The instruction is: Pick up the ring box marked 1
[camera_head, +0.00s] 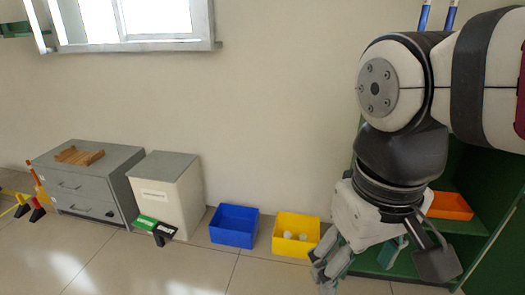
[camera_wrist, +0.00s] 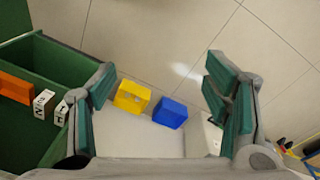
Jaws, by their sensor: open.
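Two small white boxes with dark marks stand on the green shelf at the left of the wrist view. The mark on the right box (camera_wrist: 61,112) looks like a 1 turned on its side. The mark on the left box (camera_wrist: 42,103) looks like a turned 2. Both lie to the left of my gripper (camera_wrist: 160,105), the right one close beside the left finger in the picture. My gripper is open with nothing between its fingers. In the head view my gripper (camera_head: 331,272) hangs pointing down in front of the green shelf, and I cannot make out the white boxes there.
An orange bin (camera_head: 449,206) sits in the green shelf unit (camera_head: 485,165). A yellow bin (camera_head: 296,235) with white items and a blue bin (camera_head: 234,226) stand on the floor. A white bin (camera_head: 167,190) and grey drawers (camera_head: 88,180) stand left. Floor in front is clear.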

